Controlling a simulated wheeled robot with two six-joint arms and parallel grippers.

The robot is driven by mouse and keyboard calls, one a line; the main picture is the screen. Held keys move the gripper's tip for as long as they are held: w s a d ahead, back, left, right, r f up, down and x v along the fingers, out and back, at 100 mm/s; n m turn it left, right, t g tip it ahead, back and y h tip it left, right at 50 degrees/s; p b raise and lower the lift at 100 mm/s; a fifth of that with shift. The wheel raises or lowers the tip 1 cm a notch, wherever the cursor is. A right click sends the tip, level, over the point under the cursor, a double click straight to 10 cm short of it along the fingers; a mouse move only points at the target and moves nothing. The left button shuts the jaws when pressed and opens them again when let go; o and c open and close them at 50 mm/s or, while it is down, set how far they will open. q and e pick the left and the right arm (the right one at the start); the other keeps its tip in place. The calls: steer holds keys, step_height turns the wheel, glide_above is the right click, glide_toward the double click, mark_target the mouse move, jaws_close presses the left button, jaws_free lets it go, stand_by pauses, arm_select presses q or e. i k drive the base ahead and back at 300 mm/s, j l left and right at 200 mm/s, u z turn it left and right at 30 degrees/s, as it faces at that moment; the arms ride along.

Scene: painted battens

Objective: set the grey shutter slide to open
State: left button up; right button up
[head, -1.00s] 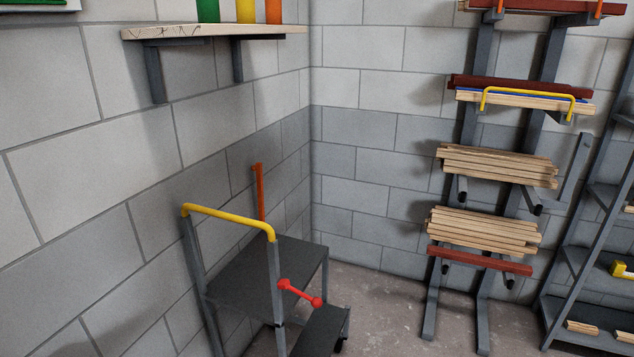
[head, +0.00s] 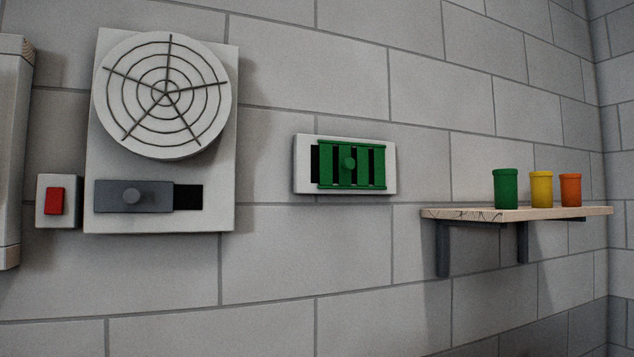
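Neither of my grippers is in view.
A red switch (head: 55,201) on a white box is left of the panel. A green slotted slide (head: 351,164) on a white plate is right of it. A wooden shelf (head: 570,213) holds green, yellow and orange cups. The wall between is bare.

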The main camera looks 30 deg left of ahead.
mark_target(110, 195)
steer(key=u, duration=0.85)
